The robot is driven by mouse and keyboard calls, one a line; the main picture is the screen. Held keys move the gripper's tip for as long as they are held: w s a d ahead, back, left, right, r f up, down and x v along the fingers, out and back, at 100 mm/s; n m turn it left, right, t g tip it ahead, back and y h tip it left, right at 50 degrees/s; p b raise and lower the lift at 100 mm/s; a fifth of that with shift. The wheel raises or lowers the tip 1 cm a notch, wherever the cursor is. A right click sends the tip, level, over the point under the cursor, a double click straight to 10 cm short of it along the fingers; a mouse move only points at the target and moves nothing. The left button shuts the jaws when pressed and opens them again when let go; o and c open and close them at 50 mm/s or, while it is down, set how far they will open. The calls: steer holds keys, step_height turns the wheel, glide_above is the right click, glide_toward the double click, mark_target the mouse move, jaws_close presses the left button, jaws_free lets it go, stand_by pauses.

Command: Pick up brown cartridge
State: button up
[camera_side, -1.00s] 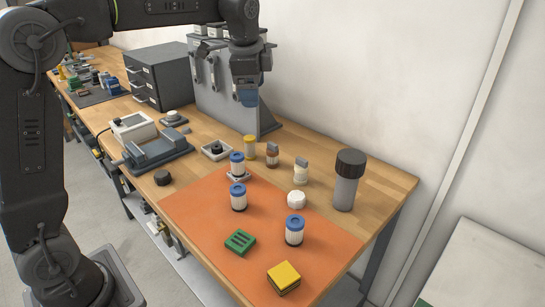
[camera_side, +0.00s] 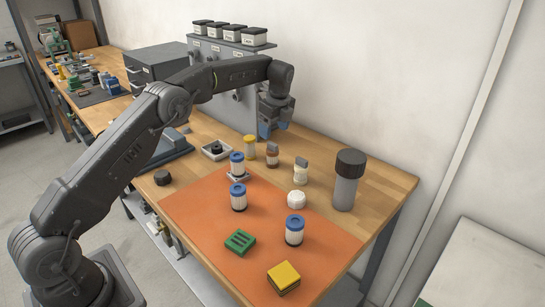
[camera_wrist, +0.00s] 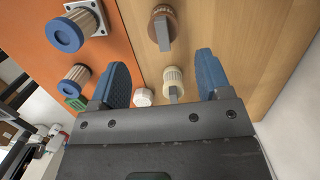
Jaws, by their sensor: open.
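The brown cartridge (camera_side: 272,159) stands upright on the wooden bench behind the orange mat, with a grey tab on top. It also shows at the top middle of the wrist view (camera_wrist: 163,14), beyond my fingertips. My gripper (camera_side: 273,130) has blue fingers and hangs above the brown cartridge, apart from it. In the wrist view my gripper (camera_wrist: 162,62) is open and its fingers are spread with nothing held. A cream cartridge (camera_wrist: 174,78) shows lower down in the gap between the fingers, and stands right of the brown one in the side view (camera_side: 301,173).
A yellow-topped cartridge (camera_side: 249,148) stands close left of the brown one. Several blue-capped filters, such as this one (camera_side: 294,231), and a white cap (camera_side: 297,199) stand in front. A tall dark-lidded cylinder (camera_side: 346,180) is at right. A grey rack (camera_side: 212,82) stands behind left.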

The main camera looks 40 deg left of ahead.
mark_target(273, 144)
steer(key=f, duration=0.3)
steer(key=a+f, duration=0.1)
steer(key=f, duration=0.5)
steer(key=shift+w+a+f, duration=0.1)
steer(key=shift+w+a, duration=0.05)
steer(key=shift+w, duration=0.05)
steer(key=c, duration=1)
